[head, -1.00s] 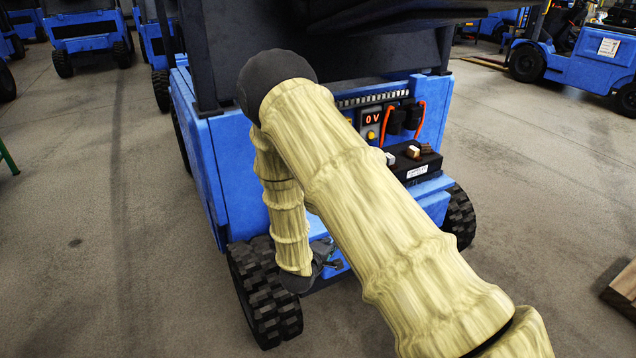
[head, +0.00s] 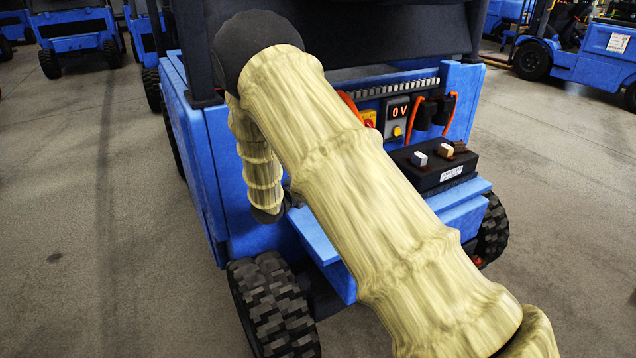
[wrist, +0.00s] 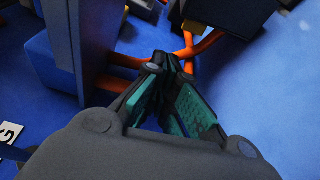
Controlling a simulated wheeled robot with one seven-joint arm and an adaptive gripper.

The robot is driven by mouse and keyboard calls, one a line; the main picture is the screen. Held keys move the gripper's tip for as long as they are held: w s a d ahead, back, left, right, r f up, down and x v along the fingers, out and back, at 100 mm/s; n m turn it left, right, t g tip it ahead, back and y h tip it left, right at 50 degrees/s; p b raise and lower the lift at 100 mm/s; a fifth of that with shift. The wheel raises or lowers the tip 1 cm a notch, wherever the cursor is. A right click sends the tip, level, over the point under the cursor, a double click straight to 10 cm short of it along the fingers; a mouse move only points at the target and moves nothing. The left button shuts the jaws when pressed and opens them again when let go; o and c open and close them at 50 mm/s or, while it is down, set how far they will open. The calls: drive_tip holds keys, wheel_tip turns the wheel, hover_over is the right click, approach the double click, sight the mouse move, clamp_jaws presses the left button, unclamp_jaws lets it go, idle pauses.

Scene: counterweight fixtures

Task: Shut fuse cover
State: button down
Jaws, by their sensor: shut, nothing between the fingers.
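My gripper (wrist: 168,66) is shut and empty in the wrist view, its teal-padded fingers meeting at the tips. A dark flat panel (wrist: 82,45) stands out just left of the fingertips; it may be the fuse cover, but I cannot tell for sure. Orange cable (wrist: 205,44) runs behind and beside the fingertips; I cannot tell whether they touch it. In the head view my arm hides the gripper and part of the blue vehicle's panel (head: 460,92). No fuse cover can be made out there.
The panel carries a 0 V display (head: 398,111) and black connectors (head: 435,112) with orange cables. A black battery box (head: 432,177) with two terminals sits on the blue ledge (head: 466,196). Black tires (head: 272,305) flank the vehicle.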

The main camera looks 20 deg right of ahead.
drive_tip(key=x, duration=0.3)
drive_tip(key=f+b+x, duration=0.1)
drive_tip(key=x, duration=0.2)
drive_tip(key=shift+w+a+f, duration=0.1)
drive_tip(key=shift+w+a, duration=0.05)
drive_tip(key=shift+w, duration=0.1)
drive_tip(key=shift+d, duration=0.3)
drive_tip(key=shift+s+r+b, duration=0.2)
drive_tip(key=shift+s+r, duration=0.05)
drive_tip(key=shift+s, duration=0.75)
drive_tip(key=shift+s+r+b, duration=0.2)
drive_tip(key=shift+s, duration=0.75)
drive_tip(key=shift+d, duration=0.1)
